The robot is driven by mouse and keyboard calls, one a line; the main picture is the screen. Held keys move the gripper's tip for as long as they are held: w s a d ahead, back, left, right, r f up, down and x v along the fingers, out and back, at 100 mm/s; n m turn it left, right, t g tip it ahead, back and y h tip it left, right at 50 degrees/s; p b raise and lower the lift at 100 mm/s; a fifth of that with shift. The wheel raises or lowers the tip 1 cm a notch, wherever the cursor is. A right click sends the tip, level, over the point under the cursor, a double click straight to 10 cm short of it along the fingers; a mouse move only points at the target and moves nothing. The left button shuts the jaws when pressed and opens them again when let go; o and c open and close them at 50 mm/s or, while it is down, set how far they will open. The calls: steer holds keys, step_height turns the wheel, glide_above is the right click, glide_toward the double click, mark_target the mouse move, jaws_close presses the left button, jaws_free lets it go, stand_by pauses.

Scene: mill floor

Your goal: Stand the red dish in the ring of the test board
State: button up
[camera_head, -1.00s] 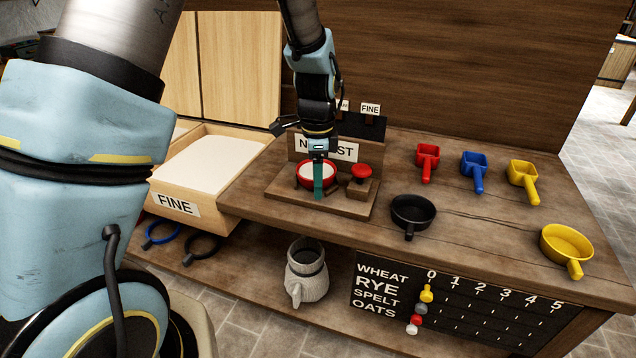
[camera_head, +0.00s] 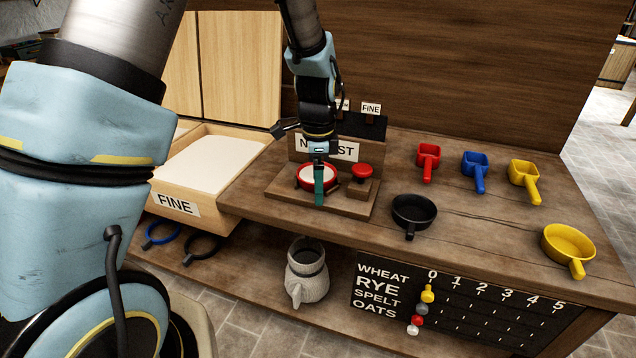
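The red dish (camera_head: 303,178), round with a pale inside, is at the left part of the wooden test board (camera_head: 345,208). The ring is hidden by the dish and my gripper, so I cannot tell how the dish sits in it. My gripper (camera_head: 319,188) points down at the dish, its teal finger in front of the dish's near side. The second finger is hidden, so I cannot tell whether it is closed on the dish's wall or handle. A red knob (camera_head: 362,171) on a small wooden block stands on the board to the right.
An upright sign panel (camera_head: 345,151) backs the board. A black pan (camera_head: 413,212) lies to the right, with red (camera_head: 428,160), blue (camera_head: 474,170) and yellow (camera_head: 523,178) scoops and a yellow pan (camera_head: 567,246) beyond. The FINE tray (camera_head: 238,190) adjoins on the left.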

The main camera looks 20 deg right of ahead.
step_height(320, 180, up, 11)
steer(key=b, duration=0.2)
steer(key=s+a+f+n, duration=0.1)
steer(key=a+n, duration=0.9)
steer(key=a, duration=0.5)
steer(key=s+a+f+n+t, duration=0.1)
steer(key=a+f+n, duration=0.1)
steer(key=a+n, duration=0.9)
steer(key=a, duration=0.4)
steer(key=shift+s+a+f+t, duration=0.15)
steer(key=shift+a+f+t, duration=0.15)
steer(key=shift+a, duration=0.05)
